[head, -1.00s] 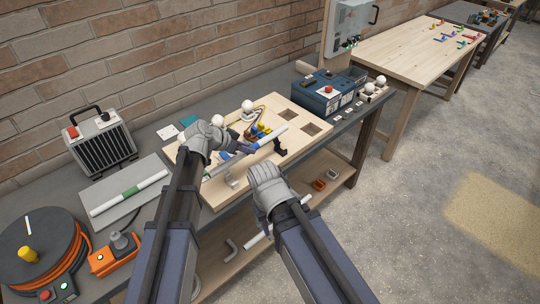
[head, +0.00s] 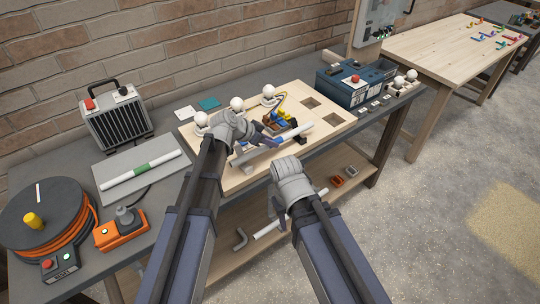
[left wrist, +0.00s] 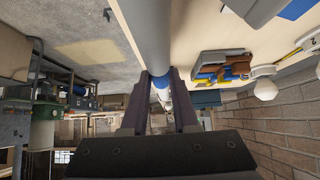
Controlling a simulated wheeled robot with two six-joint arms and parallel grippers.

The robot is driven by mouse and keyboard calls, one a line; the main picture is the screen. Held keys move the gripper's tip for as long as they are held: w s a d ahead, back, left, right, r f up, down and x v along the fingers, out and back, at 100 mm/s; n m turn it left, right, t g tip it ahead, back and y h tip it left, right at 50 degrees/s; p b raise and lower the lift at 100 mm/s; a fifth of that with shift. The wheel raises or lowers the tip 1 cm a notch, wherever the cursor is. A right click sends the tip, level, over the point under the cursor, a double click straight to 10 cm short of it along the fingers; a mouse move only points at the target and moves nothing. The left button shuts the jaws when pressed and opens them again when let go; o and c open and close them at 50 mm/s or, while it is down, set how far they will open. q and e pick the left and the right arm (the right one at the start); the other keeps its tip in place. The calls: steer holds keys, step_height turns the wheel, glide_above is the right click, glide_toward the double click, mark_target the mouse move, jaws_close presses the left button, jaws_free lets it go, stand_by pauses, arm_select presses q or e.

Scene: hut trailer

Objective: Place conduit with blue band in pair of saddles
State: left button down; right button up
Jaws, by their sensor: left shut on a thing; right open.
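The conduit with the blue band (head: 299,132) is a pale grey tube slanting over the wooden board. My left gripper (head: 266,140) is shut on it close to the blue band; the left wrist view shows the band (left wrist: 160,82) between my two fingers. A pale grey bracket, apparently a saddle (head: 247,169), stands on the board below the conduit's left end. A dark block (head: 300,140) under its right end may be the other saddle. I cannot tell whether the conduit touches either. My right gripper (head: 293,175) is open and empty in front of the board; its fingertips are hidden.
The board (head: 335,120) has square holes, white knobs and coloured parts. A green-banded conduit (head: 122,180) lies on a grey mat at left, near a heater (head: 116,118) and cable reel (head: 40,213). A blue box (head: 350,84) stands right. A shelf below holds loose pieces.

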mark_target(270, 156)
arm_select(q)
step_height(270, 156, down, 4)
steer(key=b, duration=0.3)
steer(key=shift+r+b, duration=0.2)
steer(key=shift+b, duration=0.1)
steer(key=shift+f, duration=0.25)
steer(key=c, duration=0.7)
jaws_free()
steer(key=shift+r, duration=0.1)
